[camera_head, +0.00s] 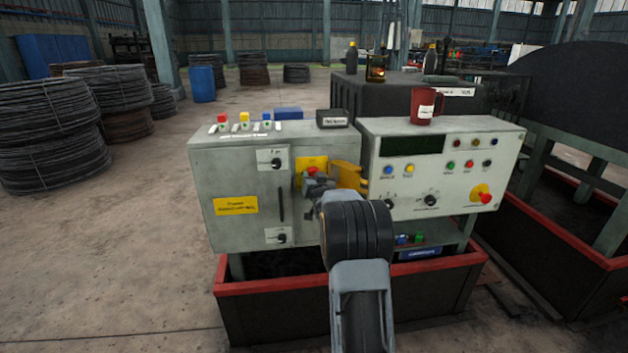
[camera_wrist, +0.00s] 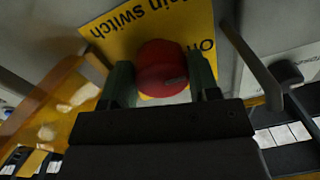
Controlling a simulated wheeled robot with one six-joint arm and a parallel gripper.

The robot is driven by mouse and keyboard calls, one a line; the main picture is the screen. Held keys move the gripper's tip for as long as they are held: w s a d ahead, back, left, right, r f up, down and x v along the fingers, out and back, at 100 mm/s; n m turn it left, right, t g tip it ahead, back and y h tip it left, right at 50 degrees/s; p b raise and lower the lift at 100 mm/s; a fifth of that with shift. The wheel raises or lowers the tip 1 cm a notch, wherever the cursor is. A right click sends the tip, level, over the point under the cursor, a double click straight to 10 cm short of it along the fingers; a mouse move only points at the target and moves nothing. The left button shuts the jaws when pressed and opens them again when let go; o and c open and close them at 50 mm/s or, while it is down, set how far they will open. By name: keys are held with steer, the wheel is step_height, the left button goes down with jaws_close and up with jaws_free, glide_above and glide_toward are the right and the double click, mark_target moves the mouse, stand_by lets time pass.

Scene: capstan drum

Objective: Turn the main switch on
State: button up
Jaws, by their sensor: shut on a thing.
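The main switch has a red knob (camera_wrist: 161,68) in front of a yellow plate (camera_wrist: 120,28) lettered "Main Switch" and "On". In the head view the red knob (camera_head: 311,170) is small and partly covered by my arm, on the right part of the grey cabinet (camera_head: 230,165). My gripper (camera_wrist: 161,80) has its two fingers on opposite sides of the knob, shut on it. The arm covers part of the plate in the head view. I cannot tell the knob's exact turn.
A yellow flap (camera_head: 347,175) stands out just right of the switch, close to my gripper. A handle (camera_wrist: 250,65) is at the other side in the wrist view. The control panel (camera_head: 440,165) with buttons and a red mug (camera_head: 425,107) are to the right.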

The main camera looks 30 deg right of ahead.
steer(key=shift+m, duration=0.3)
steer(key=m+b, duration=0.3)
steer(key=m, duration=0.5)
steer(key=shift+w+a+t, duration=0.1)
steer(key=shift+a+t, duration=0.05)
steer(key=shift+t, duration=0.15)
steer(key=shift+a+r+m+h+b, duration=0.1)
steer(key=shift+m+h+b, duration=0.3)
steer(key=shift+m, duration=1.25)
steer(key=shift+d+r+m+h+b, duration=0.1)
steer(key=shift+m+b, duration=0.6)
steer(key=shift+m, duration=1)
steer(key=shift+a+r+m+h+b, duration=0.15)
steer(key=shift+m+b, duration=0.4)
steer(key=shift+m, duration=1.1)
steer(key=o, duration=0.9)
steer(key=shift+f, duration=0.1)
